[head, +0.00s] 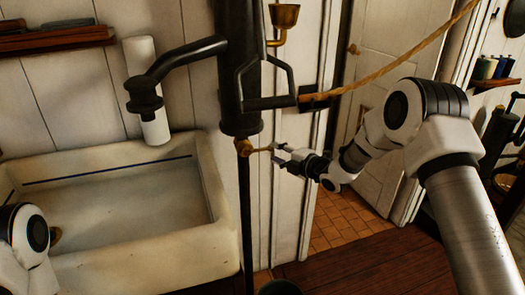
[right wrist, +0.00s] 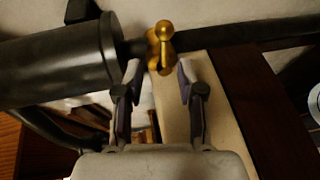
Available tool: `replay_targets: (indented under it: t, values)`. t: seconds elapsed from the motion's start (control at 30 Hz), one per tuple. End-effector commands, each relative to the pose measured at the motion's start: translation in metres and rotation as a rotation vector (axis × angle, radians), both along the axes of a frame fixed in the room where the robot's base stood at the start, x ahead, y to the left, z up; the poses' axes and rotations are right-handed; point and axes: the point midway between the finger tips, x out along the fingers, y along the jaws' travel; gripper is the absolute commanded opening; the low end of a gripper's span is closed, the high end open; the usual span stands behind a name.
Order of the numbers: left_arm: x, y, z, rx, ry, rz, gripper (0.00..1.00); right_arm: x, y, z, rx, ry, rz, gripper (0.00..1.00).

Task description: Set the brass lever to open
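The brass lever (head: 257,149) sits on the dark pipe just below the thick black pump cylinder (head: 238,70), and in the head view it points right toward my right gripper. In the right wrist view the lever (right wrist: 160,46) shows as a gold fitting with a rounded knob. My right gripper (head: 280,160) is open, its two fingers (right wrist: 160,80) apart with the near end of the lever between or just beyond the tips. I cannot tell whether they touch it. Only a link of my left arm shows at the lower left; its gripper is out of view.
A white sink (head: 150,265) stands left of the pipe, under a black spout (head: 180,60). A brass cup (head: 284,16) and a black pump handle (head: 268,102) are above my right gripper. A rope (head: 400,60) crosses at the upper right before a door (head: 392,60).

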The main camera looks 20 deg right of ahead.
Motion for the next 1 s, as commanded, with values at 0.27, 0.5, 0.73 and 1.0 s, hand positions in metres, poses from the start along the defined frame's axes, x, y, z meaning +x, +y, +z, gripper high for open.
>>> replay_targets:
  t: [0.27,0.5,0.73,1.0]
  values:
    - [0.0,0.0,0.009,0.0,0.0,-0.001,0.21,0.044,0.023,-0.01,0.0,0.004,0.003,0.38]
    - [0.0,0.0,0.01,0.0,0.0,-0.001,0.21,0.063,0.031,-0.015,0.003,0.007,-0.001,0.38]
    - [0.0,0.0,0.01,0.0,0.0,-0.001,0.21,0.063,0.031,-0.016,0.004,0.008,-0.001,0.17]
    - [0.0,0.0,0.01,0.0,0.0,-0.001,0.21,0.062,0.031,-0.016,0.005,0.009,-0.001,0.0]
